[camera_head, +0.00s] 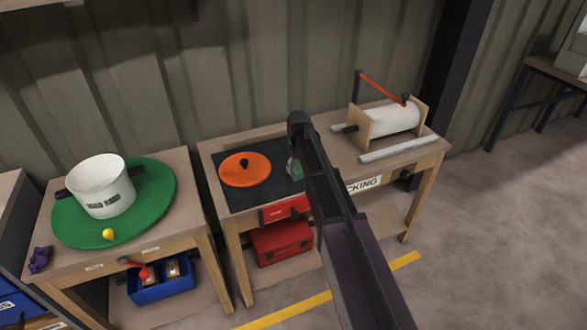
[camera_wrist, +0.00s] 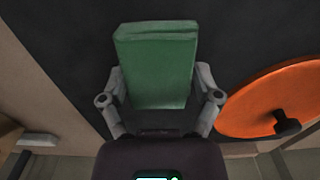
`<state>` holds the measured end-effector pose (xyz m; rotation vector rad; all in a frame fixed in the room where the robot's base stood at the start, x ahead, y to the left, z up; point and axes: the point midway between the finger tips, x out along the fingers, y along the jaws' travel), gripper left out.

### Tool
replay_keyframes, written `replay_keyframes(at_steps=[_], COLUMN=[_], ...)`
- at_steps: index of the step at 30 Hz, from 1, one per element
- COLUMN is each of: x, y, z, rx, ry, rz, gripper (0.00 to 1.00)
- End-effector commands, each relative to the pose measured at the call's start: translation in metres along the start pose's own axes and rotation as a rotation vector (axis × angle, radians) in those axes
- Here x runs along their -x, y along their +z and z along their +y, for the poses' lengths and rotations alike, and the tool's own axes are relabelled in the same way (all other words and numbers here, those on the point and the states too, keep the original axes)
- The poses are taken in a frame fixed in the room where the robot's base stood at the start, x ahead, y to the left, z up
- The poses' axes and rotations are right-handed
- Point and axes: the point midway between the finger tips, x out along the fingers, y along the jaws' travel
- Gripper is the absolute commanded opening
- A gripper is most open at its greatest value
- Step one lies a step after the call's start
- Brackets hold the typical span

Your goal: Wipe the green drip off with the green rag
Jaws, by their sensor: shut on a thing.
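The green rag (camera_wrist: 155,62) looks like a thick folded block. My gripper (camera_wrist: 160,92) is shut on it, with one finger on each side. In the head view the rag (camera_head: 294,169) is a small green patch beside my arm, over or near the dark mat (camera_head: 235,198) on the right-hand bench. I cannot tell whether it touches the mat. I cannot make out a green drip in either view; my arm and the rag hide part of the bench.
An orange disc (camera_head: 245,172) with a black knob lies on the mat. A white roller (camera_head: 393,119) with a red crank stands at the bench's back right. The left bench bears a green round board (camera_head: 155,190), white pot (camera_head: 100,187), yellow ball (camera_head: 108,234) and purple cloth (camera_head: 39,259).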

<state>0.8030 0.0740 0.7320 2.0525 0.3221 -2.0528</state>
Motion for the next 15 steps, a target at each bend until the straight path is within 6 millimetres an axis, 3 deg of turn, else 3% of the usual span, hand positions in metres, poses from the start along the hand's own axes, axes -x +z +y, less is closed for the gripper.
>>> replay_keyframes(at_steps=[6, 15], x=[0.0005, 0.0007], y=[-0.0006, -0.0006], z=[0.0126, 0.013], rx=[-0.001, 0.0], ry=[0.004, 0.002], rz=[0.001, 0.001], gripper=[0.29, 0.29])
